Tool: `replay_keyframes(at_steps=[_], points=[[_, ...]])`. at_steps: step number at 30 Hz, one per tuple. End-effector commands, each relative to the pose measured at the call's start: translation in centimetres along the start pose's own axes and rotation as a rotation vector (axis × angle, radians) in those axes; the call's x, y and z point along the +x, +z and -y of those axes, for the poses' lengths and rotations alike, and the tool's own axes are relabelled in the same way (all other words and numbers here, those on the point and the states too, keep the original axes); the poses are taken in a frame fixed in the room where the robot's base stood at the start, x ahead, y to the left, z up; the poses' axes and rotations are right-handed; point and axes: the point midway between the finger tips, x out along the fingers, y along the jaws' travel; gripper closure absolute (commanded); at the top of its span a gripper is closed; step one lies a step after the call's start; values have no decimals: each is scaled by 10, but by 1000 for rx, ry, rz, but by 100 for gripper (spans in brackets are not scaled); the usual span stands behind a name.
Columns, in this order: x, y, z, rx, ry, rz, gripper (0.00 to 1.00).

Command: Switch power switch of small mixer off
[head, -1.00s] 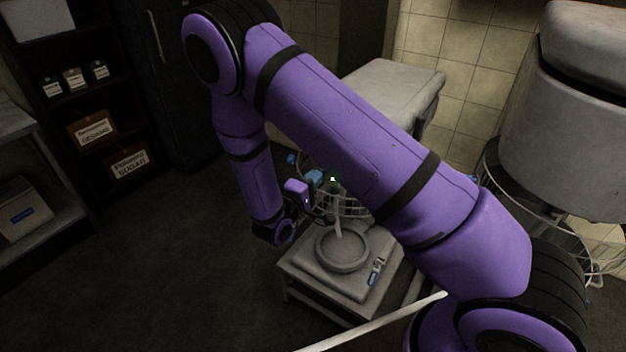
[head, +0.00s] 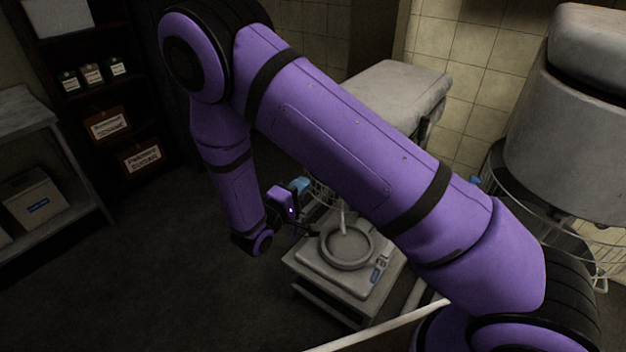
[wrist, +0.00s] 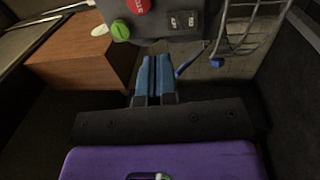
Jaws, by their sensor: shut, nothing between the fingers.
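The small mixer stands in mid-picture in the head view, with its grey top (head: 400,88) behind my arm and its base and bowl (head: 347,247) below. My arm hides much of its middle. In the wrist view its dark control panel (wrist: 165,27) carries a green button (wrist: 120,30), a red button (wrist: 139,6) and a pair of black switches (wrist: 184,21). I cannot read the switches' position. My gripper (wrist: 155,62) has its blue fingers shut together and empty, pointing at the panel, just below the buttons in the picture. It also shows in the head view (head: 303,184).
A wire guard (wrist: 245,30) and a blue knob (wrist: 217,62) lie right of the fingers in the wrist view. A wooden block (wrist: 80,55) is at left. In the head view a large grey machine (head: 575,130) stands right; the floor at left is open.

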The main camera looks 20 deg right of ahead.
Motion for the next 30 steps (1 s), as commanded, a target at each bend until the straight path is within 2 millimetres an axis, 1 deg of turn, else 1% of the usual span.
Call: replay_keyframes(at_steps=[1,6,9,12,17,30], points=[[-11,-1,-2,0,-1,-5,100],[-37,0,-9,1,0,-3,100],[-47,0,-11,1,0,-2,100],[-53,0,-13,0,0,-1,100],[-56,0,-14,0,0,-1,100],[-55,0,-15,0,-3,4,100]])
